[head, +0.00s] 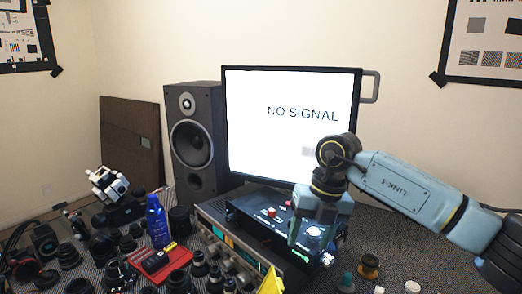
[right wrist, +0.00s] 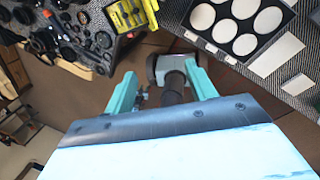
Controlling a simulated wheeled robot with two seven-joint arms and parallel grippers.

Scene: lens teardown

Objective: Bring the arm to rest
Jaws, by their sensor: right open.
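My right arm comes in from the right in the head view, its forearm link bent over the bench. Its right gripper (head: 312,246) points down in front of the black box with lit controls (head: 262,218). Its two teal fingers stand apart, and I see nothing held in the head view. In the right wrist view the open gripper (right wrist: 163,80) also shows. A dark cylindrical part appears between the fingers there, and I cannot tell how far below it is. My left gripper does not show.
A monitor (head: 290,125) reading NO SIGNAL and a speaker (head: 194,140) stand behind. Lenses, a blue bottle (head: 157,222) and a red box (head: 158,262) crowd the left. A yellow tray (right wrist: 130,14) and a dark panel with white discs (right wrist: 238,22) show in the wrist view.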

